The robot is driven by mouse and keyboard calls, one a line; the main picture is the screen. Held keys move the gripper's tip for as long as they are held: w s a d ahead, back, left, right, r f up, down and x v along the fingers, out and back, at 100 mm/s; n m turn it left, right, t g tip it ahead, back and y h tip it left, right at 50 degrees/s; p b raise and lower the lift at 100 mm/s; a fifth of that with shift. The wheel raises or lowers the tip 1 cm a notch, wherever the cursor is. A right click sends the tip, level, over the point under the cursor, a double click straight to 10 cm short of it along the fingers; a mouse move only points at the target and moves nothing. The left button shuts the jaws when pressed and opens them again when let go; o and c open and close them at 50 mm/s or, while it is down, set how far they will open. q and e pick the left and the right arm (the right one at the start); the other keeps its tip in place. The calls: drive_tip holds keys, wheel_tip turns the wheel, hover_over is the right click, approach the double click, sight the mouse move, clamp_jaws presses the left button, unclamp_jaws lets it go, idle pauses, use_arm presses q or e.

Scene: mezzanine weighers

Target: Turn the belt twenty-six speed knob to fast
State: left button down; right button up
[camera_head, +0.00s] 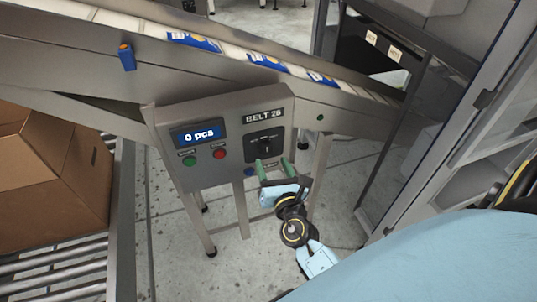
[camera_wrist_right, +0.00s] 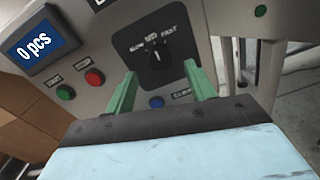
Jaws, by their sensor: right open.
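The belt twenty-six speed knob (camera_head: 266,144) is a black knob on a dark square plate, under the "BELT 26" label (camera_head: 264,116) on the grey control panel. In the right wrist view the knob (camera_wrist_right: 156,52) has slow marked at its left and fast at its right, with a middle mark above. It seems to stand about upright, near the middle mark. My right gripper (camera_head: 273,168) is open and empty. Its two green fingers are just below the knob and apart from it, one toward each side. My left gripper is not in view.
The panel has a display reading "0 pcs" (camera_head: 196,134), a green button (camera_head: 190,161), a red button (camera_head: 219,154) and a blue button (camera_head: 248,172). A conveyor with several blue-and-white packs (camera_head: 194,42) runs above. A cardboard box (camera_head: 50,175) stands on rollers at left.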

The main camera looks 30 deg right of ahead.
sight(267, 152)
drive_tip(key=shift+x, duration=2.1)
drive_tip(key=c, duration=1)
